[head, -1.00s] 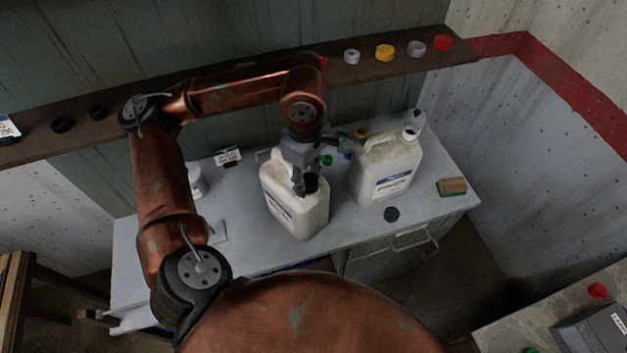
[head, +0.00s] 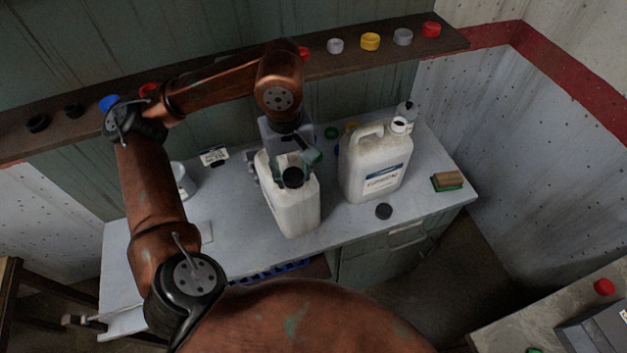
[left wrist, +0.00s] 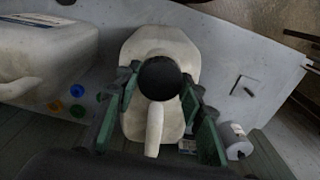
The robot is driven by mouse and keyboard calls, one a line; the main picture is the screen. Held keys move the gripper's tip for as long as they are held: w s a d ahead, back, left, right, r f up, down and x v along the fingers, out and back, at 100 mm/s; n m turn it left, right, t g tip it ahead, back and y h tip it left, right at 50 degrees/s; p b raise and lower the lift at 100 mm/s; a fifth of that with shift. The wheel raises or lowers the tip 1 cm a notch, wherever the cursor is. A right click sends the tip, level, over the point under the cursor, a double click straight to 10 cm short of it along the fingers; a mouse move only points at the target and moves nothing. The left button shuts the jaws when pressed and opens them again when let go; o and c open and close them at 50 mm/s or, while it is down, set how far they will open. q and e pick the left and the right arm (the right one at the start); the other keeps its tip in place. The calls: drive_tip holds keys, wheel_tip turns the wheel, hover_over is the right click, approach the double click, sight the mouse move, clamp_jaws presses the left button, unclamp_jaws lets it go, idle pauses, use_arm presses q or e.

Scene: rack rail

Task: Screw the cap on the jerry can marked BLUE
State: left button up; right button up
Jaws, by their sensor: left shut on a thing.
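Two white jerry cans stand on the grey bench: the left can (head: 296,213) and the right can (head: 376,168). The right can has a blue-banded label whose word I cannot read; its spout is near the back right. The left can also shows in the left wrist view (left wrist: 157,40), its label not readable now. My left gripper (head: 290,174) is above the left can, shut on a black cap (head: 293,178). In the left wrist view the cap (left wrist: 160,78) sits between the green fingers, over the can's mouth. The mouth is hidden, so I cannot tell how they meet. My right gripper is not seen.
A shelf (head: 230,80) behind holds several coloured caps. A black disc (head: 384,211) lies before the right can. A sponge (head: 447,181) lies at the bench's right end. Small loose caps lie behind the cans. The bench front left is mostly clear.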

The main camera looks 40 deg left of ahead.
use_arm(q)
drive_tip(key=m, duration=0.1)
drive_tip(key=m+b, duration=0.1)
drive_tip(key=m, duration=0.1)
drive_tip(key=shift+s+a+f, duration=0.1)
drive_tip(key=shift+s+f, duration=0.1)
drive_tip(key=shift+s, duration=0.05)
drive_tip(key=m+b, duration=0.1)
drive_tip(key=m, duration=0.4)
drive_tip(key=shift+s+r+m, duration=0.1)
drive_tip(key=shift+s+m, duration=0.05)
drive_tip(key=shift+m, duration=0.25)
drive_tip(key=m+b, duration=0.1)
drive_tip(key=m, duration=0.3)
drive_tip(key=shift+s+r, duration=0.1)
drive_tip(key=m, duration=0.5)
drive_tip(key=shift+r+m, duration=0.1)
drive_tip(key=shift+m, duration=0.2)
drive_tip(key=o, duration=1.4)
drive_tip(key=shift+o, duration=0.2)
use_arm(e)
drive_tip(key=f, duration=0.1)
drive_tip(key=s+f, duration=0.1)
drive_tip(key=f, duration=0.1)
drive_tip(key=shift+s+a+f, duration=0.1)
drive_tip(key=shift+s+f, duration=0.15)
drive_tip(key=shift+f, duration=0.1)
